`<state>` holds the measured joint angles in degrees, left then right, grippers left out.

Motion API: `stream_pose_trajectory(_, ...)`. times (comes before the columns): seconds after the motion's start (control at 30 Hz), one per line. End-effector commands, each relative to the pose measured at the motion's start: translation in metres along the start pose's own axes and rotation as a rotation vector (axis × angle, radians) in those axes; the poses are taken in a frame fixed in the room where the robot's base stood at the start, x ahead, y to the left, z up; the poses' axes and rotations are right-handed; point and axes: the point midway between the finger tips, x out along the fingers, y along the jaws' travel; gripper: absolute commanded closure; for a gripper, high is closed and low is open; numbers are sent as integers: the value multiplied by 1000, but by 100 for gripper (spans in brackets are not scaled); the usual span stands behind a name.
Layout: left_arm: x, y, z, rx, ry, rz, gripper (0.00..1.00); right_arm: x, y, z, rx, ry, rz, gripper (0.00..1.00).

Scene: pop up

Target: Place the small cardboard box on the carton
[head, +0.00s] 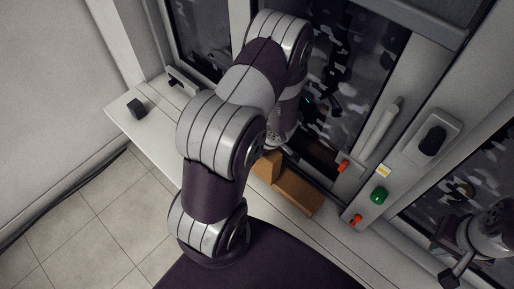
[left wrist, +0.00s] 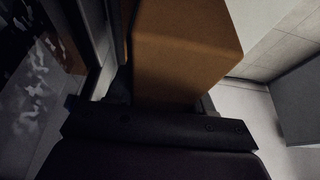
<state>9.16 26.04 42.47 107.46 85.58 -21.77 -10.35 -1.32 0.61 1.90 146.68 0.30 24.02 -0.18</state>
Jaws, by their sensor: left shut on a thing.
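The small cardboard box (left wrist: 185,50) is brown and fills the upper middle of the left wrist view. My left gripper (left wrist: 165,98) is shut on it. In the head view my left arm hides most of that gripper, and brown cardboard (head: 268,166) shows just below the wrist. A longer brown block, seemingly the carton (head: 298,191), lies beside it on the pale ledge. I cannot tell whether the two touch. My right gripper (head: 449,257) is empty and looks open at the lower right, away from the boxes.
The pale ledge (head: 335,239) runs along a machine front with dark windows (head: 345,85). A green button (head: 379,195), red knobs (head: 343,166) and a handle (head: 432,138) stick out near the boxes. A small black object (head: 136,108) sits on the ledge's far left.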

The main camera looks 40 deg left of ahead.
Motion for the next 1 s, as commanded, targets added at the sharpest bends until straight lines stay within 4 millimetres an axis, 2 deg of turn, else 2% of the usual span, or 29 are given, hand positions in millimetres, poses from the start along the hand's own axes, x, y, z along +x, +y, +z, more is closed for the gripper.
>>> stream_pose_trajectory(0.07, 3, 0, 1, 1, 0, 0, 80, 2, 0, 0, 0, 0, 0, 100)
stream_pose_trajectory(0.1, 2, 0, 1, 1, 0, 0, 38, 1, 0, 0, 0, 0, 0, 100)
stream_pose_trajectory(0.17, 2, 0, 1, 1, 0, 0, 22, 1, 0, 0, 0, 0, 0, 100)
stream_pose_trajectory(0.47, -2, 0, -1, 0, 0, 0, 22, -1, 0, 0, 0, 0, 0, 100)
stream_pose_trajectory(0.57, -19, 1, -2, 3, 0, 2, 22, -10, 0, -1, 0, 0, 0, 100)
stream_pose_trajectory(0.7, -51, 1, -2, 2, 0, 2, 22, -24, 0, -3, 0, 0, 0, 100)
stream_pose_trajectory(0.87, -74, 2, -1, 5, -1, 5, 22, -32, 0, -4, 0, 0, 0, 100)
stream_pose_trajectory(0.97, -92, 18, 4, 84, -36, 86, 22, -33, 0, -4, 0, 0, 0, 100)
stream_pose_trajectory(1.0, -107, 31, 9, 162, -70, 158, 22, -33, 0, -4, 0, 0, 0, 100)
